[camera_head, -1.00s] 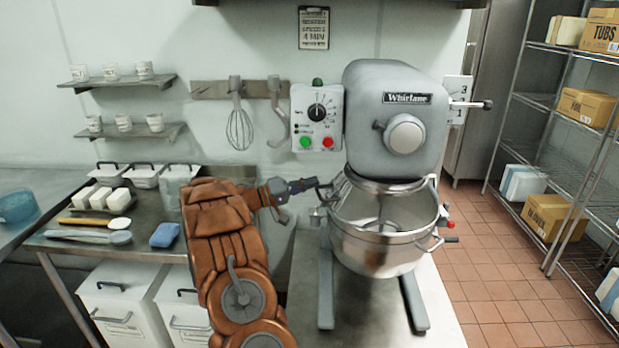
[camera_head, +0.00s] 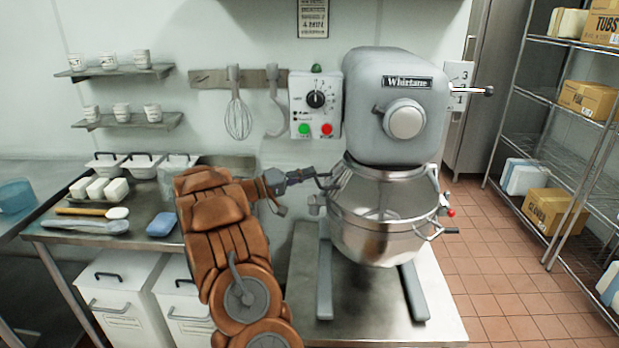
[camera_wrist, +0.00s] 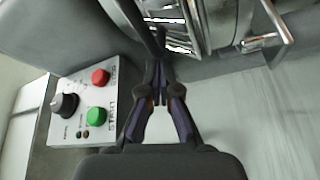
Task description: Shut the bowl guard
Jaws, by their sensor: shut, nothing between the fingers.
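The bowl guard (camera_head: 385,193) is a pale grey, see-through band between the mixer head and the rim of the steel bowl (camera_head: 375,240). It now spans the front of the bowl opening; whether it is fully closed I cannot tell. My gripper (camera_head: 316,175) is at the left side of the guard, close to its dark handle bar. In the wrist view my gripper (camera_wrist: 160,95) has its fingers together and empty, with a dark bar just beyond the tips. Whether the tips touch the bar is unclear.
The mixer head (camera_head: 400,110) stands above the bowl. The control box (camera_head: 316,105) with green and red buttons is on the wall behind my gripper. A side table (camera_head: 110,250) with tubs stands left. Shelving (camera_head: 560,130) stands right, with open floor before it.

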